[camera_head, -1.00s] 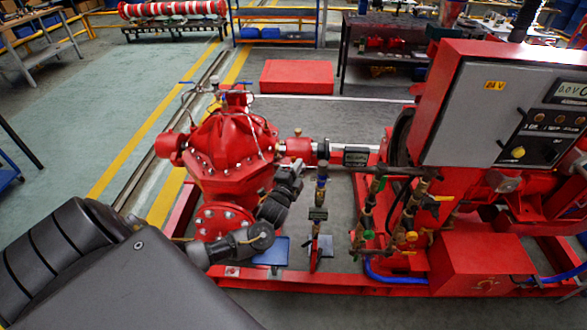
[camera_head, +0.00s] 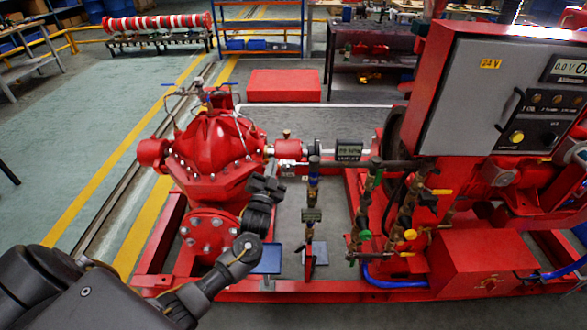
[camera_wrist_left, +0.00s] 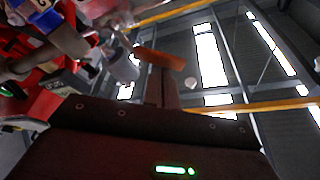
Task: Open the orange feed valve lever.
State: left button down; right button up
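An orange lever (camera_wrist_left: 158,60) lies across the space just beyond my left gripper in the left wrist view, beside a grey cylinder (camera_wrist_left: 125,66). In the head view I cannot pick out this lever for certain. Yellow-orange handles (camera_head: 440,191) show on the pipework to the right. My right gripper is not in view.
The red pump (camera_head: 212,150) stands close left of my gripper. The control cabinet (camera_head: 465,100) and valve pipework (camera_head: 365,205) are to its right. A red frame (camera_head: 330,290) runs along the front. Green floor (camera_head: 75,170) at left is open.

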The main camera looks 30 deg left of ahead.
pick_arm(q)
jog(key=f+n+y+b, duration=0.1)
jog(key=n, duration=0.1)
jog(key=a+f+n+y+b, duration=0.1)
jog(key=n, duration=0.2)
jog(key=s+f+n+y+b, duration=0.1)
jog(key=n+b, duration=0.1)
jog(key=shift+a+f+n+g, duration=0.25)
jog(key=shift+a+n+g, duration=0.05)
jog(key=shift+a, duration=0.1)
jog(key=shift+f, duration=0.15)
